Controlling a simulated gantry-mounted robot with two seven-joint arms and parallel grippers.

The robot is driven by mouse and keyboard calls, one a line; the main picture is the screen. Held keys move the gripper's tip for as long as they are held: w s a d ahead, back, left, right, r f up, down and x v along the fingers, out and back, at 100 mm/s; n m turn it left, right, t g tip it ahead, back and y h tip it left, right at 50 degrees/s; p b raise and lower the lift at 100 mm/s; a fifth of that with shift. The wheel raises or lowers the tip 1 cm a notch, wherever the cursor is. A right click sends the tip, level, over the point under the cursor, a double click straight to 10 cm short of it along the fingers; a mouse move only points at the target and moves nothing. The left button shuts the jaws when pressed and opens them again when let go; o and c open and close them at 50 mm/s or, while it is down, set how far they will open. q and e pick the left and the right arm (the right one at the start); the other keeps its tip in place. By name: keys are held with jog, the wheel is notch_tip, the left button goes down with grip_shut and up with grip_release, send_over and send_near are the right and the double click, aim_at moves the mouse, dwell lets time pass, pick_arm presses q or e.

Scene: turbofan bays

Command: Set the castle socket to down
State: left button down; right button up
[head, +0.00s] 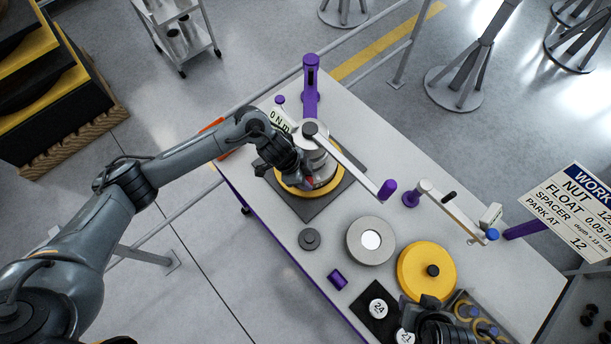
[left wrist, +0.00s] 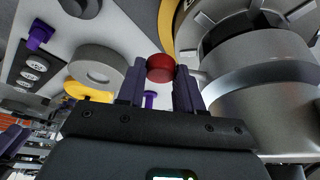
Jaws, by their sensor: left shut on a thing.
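The metal cylinder assembly (head: 318,160), which I take to hold the castle socket, stands on a yellow ring (head: 322,190) over a dark square mat. A long lever with a purple grip (head: 387,189) reaches from its top to the lower right. My left gripper (head: 304,180) is at the assembly's left front side. In the left wrist view its two dark fingers (left wrist: 160,85) are shut on a red knob (left wrist: 160,68) beside the large metal cylinder (left wrist: 262,75). The knob's stem is mostly hidden.
A grey ring (head: 371,257), a yellow disc (head: 412,272), a small dark disc (head: 309,239) and a purple block (head: 337,279) lie on the white table. A purple post (head: 311,85) stands behind the assembly. A second lever (head: 452,213) is at right.

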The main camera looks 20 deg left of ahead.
pick_arm(q)
notch_tip(320, 180, down, 3)
jog(key=shift+r+b, duration=0.15)
jog(key=shift+b, duration=0.2)
jog(key=shift+a, duration=0.1)
jog(key=c, duration=0.8)
grip_release()
jog(key=shift+o, duration=0.2)
jog(key=shift+r, duration=0.15)
jog(key=shift+r, duration=0.25)
jog(key=v, duration=1)
